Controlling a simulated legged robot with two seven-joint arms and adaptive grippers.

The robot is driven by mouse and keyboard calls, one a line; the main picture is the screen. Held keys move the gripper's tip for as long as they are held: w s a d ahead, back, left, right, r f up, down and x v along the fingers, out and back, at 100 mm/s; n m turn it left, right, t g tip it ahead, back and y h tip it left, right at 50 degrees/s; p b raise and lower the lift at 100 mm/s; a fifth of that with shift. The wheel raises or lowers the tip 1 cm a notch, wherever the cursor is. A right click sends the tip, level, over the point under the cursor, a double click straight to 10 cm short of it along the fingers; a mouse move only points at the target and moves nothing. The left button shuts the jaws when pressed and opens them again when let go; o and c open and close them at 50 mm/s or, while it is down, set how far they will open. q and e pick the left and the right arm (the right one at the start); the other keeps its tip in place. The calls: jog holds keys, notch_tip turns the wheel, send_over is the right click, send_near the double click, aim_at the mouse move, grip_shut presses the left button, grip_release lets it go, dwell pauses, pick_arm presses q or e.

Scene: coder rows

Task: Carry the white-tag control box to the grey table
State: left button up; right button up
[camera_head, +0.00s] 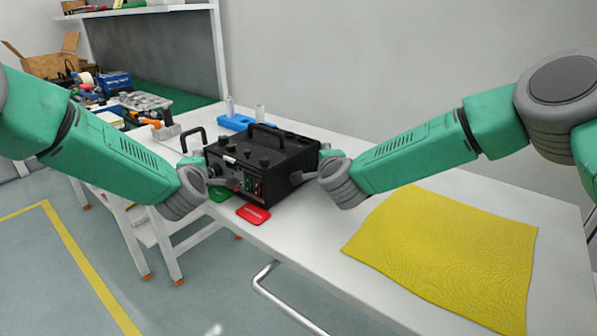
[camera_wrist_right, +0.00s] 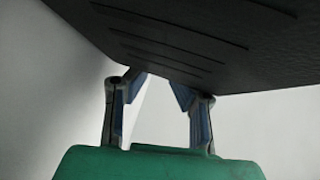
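The black control box (camera_head: 262,160) stands on a white table, with knobs and a handle on top and a small white tag on its front left. My left gripper (camera_head: 226,183) is at the box's left front corner; whether its fingers are open or shut is too small to tell. My right gripper (camera_head: 303,176) is at the box's right side. In the right wrist view its two fingers (camera_wrist_right: 160,92) are spread apart, under the dark ribbed box surface (camera_wrist_right: 190,45), which partly hides their tips. I cannot tell whether either gripper touches the box. No grey table is clearly identifiable.
A yellow cloth (camera_head: 450,250) lies on the white table (camera_head: 385,300) at right. A red piece (camera_head: 253,214) and a green piece (camera_head: 219,194) lie near the front edge. A blue holder (camera_head: 236,122) stands behind the box. Tools and cartons crowd the back left.

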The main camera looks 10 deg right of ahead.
pick_arm(q)
jog(key=shift+o, duration=0.4)
jog(key=shift+s+d+h, duration=0.25)
jog(key=shift+d+h, duration=0.05)
jog(key=shift+h, duration=0.1)
pick_arm(e)
jog(key=shift+s+a+r+n+y, duration=0.15)
jog(key=shift+s+a+n+y, duration=0.15)
jog(key=shift+a+y, duration=0.1)
pick_arm(q)
jog(key=o, duration=0.4)
jog(key=shift+a, duration=0.35)
pick_arm(e)
jog(key=shift+d, duration=0.45)
pick_arm(q)
jog(key=shift+a+r, duration=0.2)
jog(key=shift+a, duration=0.2)
pick_arm(e)
jog(key=shift+d+r, duration=0.1)
jog(key=shift+d, duration=0.25)
pick_arm(q)
jog(key=shift+a+f, duration=0.1)
jog(key=shift+a, duration=0.05)
pick_arm(e)
jog(key=o, duration=0.5)
jog(key=shift+d, duration=0.15)
jog(key=v, duration=1.1)
jog(key=shift+s, duration=0.4)
pick_arm(q)
jog(key=v, duration=1.2)
